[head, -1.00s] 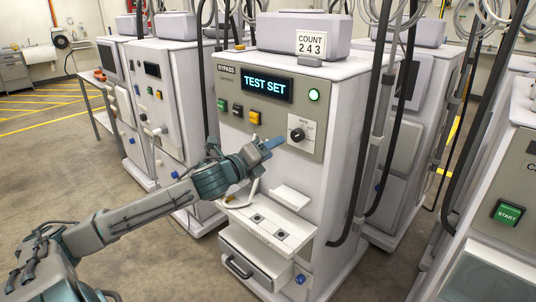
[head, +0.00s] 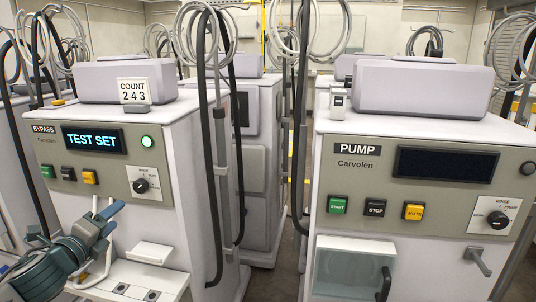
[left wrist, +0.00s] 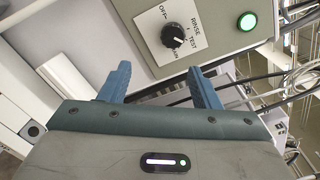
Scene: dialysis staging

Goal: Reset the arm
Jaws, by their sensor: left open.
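My left gripper (head: 101,221) is in front of the BYPASS machine (head: 177,195) at the left of the head view, below its black rotary knob (head: 140,186). Its blue fingers are apart with nothing between them, as the left wrist view (left wrist: 158,82) shows. The BYPASS display (head: 91,139) reads TEST SET, and a round green lamp (head: 147,142) is lit. My right gripper is in neither view.
The PUMP machine (head: 346,226) stands at the right with a dark display (head: 445,164), START, STOP and MUTE buttons, a knob (head: 497,219) and a lever handle (head: 478,261). A COUNT 243 card (head: 132,92) sits on the BYPASS machine. Black hoses hang between the machines.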

